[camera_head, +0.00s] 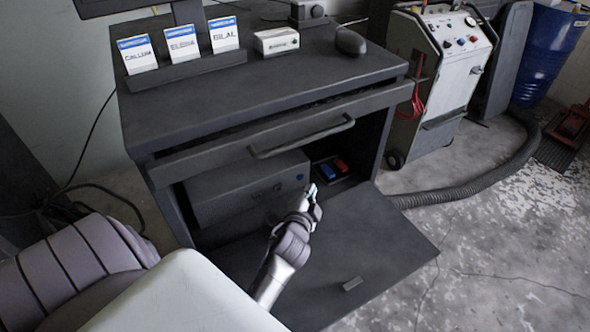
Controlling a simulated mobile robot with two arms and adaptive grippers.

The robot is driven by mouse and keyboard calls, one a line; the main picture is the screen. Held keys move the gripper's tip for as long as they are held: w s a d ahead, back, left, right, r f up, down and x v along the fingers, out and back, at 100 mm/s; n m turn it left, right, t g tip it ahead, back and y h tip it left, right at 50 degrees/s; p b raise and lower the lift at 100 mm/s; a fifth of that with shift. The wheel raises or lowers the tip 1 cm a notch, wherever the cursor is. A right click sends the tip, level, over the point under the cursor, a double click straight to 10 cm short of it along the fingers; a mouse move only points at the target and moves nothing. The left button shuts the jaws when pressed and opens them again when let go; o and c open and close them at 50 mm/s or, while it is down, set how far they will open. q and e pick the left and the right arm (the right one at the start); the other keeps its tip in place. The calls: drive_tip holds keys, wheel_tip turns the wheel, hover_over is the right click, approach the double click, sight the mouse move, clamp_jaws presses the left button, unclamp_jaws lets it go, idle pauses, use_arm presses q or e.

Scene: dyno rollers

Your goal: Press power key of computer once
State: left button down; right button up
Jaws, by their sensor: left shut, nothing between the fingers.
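The computer (225,185) is a dark grey box inside the open lower compartment of the desk cabinet. Its front carries a small blue round button (299,177) near the right end and small dark details lower down. I cannot read any marking on the button. My left gripper (313,193) is shut and empty, in front of the right part of the computer. Its fingertips appear just right of and below the blue button; I cannot tell whether they touch the computer. The gripper hides part of the compartment's lower front. My right gripper is not in view.
The lowered cabinet door (385,250) lies under my forearm. The drawer (290,130) above, with its bar handle, juts out over the compartment. A blue and red item (333,168) sits right of the computer. A wheeled machine (440,75) and thick hose (470,188) stand right.

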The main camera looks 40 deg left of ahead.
sight(300, 177)
use_arm(q)
drive_tip(key=shift+w+a, duration=0.3)
drive_tip(key=shift+a, duration=0.45)
drive_tip(key=shift+r, duration=0.1)
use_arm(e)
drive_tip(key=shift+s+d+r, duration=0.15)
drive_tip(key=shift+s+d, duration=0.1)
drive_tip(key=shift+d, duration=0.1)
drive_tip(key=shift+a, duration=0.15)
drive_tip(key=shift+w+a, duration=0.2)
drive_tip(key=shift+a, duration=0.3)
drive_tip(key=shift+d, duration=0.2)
use_arm(q)
drive_tip(key=shift+a, duration=0.15)
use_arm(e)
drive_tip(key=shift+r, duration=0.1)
use_arm(q)
drive_tip(key=shift+w+a, duration=0.15)
drive_tip(key=shift+a, duration=0.15)
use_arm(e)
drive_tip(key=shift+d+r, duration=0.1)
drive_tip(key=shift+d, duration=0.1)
